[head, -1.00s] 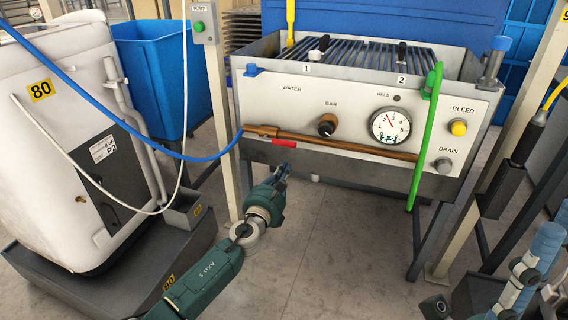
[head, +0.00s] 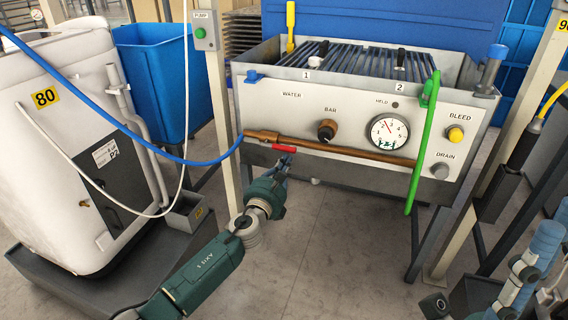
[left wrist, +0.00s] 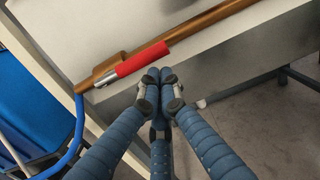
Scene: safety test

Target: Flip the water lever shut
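The water lever has a red handle (head: 284,148) on the copper pipe (head: 340,151) under the WATER label. The handle lies roughly along the pipe. In the left wrist view the red handle (left wrist: 143,59) has a silver base at its left end. My left gripper (head: 286,160) is just below the handle's right part; its fingertips (left wrist: 160,76) are together with nothing visible between them. I cannot tell whether they touch the handle. My right gripper (head: 525,268) is partly in view at the lower right; its finger opening is unclear.
A blue hose (head: 110,112) runs to the pipe's left end. A green hose (head: 422,145) hangs over the panel's right side. A gauge (head: 389,132), a BAR knob (head: 327,130) and a yellow bleed button (head: 455,135) sit above the pipe. A post (head: 222,120) stands left.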

